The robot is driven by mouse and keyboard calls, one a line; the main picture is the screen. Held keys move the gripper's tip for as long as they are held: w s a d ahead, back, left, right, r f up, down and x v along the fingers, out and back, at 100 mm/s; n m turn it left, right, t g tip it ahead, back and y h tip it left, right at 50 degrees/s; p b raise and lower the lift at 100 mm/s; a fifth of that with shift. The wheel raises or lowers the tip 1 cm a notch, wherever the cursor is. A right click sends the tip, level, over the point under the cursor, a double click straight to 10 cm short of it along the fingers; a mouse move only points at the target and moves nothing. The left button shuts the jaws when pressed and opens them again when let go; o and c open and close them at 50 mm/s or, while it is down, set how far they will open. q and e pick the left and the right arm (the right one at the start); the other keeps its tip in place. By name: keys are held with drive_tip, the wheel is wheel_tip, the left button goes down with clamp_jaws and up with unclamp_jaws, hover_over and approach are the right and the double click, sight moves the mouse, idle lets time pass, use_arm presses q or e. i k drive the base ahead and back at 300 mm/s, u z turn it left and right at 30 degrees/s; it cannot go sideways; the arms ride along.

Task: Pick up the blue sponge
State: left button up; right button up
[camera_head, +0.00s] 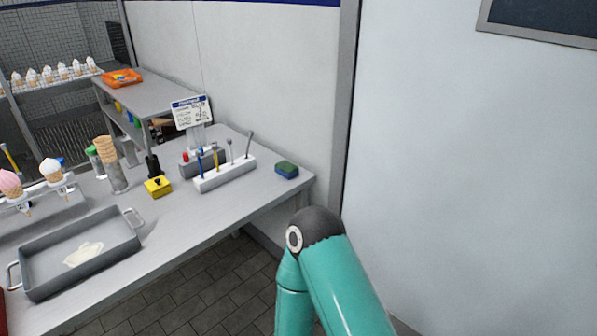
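The sponge (287,169) lies flat near the right end of the grey metal counter (190,228), close to the back wall. It looks green on top with blue around its sides. Nothing touches it. Neither of my grippers shows in the head view. Only a teal arm link with a dark joint, part of my own arm, rises from the bottom, in front of the counter's right end and below the sponge.
Left of the sponge stands a white holder (225,176) with several upright tools. Further left are a yellow block (158,187), a cone stack (107,150) and a grey tray (80,252) with a white smear. The wall bounds the counter's back.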

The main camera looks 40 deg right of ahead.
sight(285, 169)
drive_tip(key=u, duration=0.2)
drive_tip(key=i, duration=0.55)
drive_tip(key=z, duration=1.5)
drive_tip(key=k, duration=0.55)
drive_tip(key=z, duration=0.45)
drive_tip(key=i, duration=0.6)
drive_tip(key=u, duration=1.4)
